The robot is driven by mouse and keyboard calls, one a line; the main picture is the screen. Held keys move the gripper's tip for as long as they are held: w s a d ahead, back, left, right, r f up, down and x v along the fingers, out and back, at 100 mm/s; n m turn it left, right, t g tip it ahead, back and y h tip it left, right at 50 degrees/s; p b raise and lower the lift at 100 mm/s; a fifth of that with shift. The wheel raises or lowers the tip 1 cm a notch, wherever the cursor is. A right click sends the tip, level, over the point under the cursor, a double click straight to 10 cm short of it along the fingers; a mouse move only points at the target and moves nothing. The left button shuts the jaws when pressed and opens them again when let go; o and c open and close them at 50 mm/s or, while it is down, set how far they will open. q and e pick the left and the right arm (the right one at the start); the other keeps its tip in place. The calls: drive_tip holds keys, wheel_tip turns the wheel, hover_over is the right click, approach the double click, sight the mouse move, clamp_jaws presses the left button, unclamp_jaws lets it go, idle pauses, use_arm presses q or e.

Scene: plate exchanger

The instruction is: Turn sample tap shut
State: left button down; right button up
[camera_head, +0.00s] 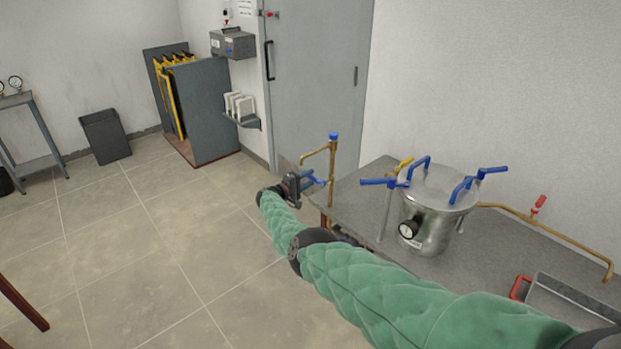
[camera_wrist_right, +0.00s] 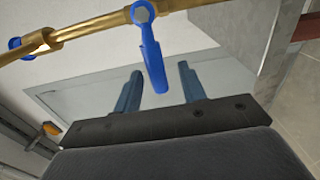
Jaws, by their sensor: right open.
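The sample tap is a brass pipe (camera_head: 331,165) rising beside the bench's left end, with a blue cap (camera_head: 333,136) and a bent spout. In the right wrist view the brass pipe (camera_wrist_right: 90,27) crosses the top, with a blue lever (camera_wrist_right: 152,60) hanging from it and a blue knob (camera_wrist_right: 18,46) at the far left. My right gripper (camera_head: 316,181) is at the pipe in the head view. In the wrist view my right gripper (camera_wrist_right: 159,78) is open, its two blue fingers on either side of the lever's lower end; contact is unclear. My left gripper is out of view.
A steel vessel (camera_head: 437,200) with blue clamp handles and a gauge stands on the grey bench (camera_head: 360,192). A brass pipe with a red handle (camera_head: 539,205) runs at right. A tray with red handles (camera_head: 565,300) is at lower right. The floor at left is mostly clear.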

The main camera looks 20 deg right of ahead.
drive_tip(key=v, duration=0.6)
idle(0.4)
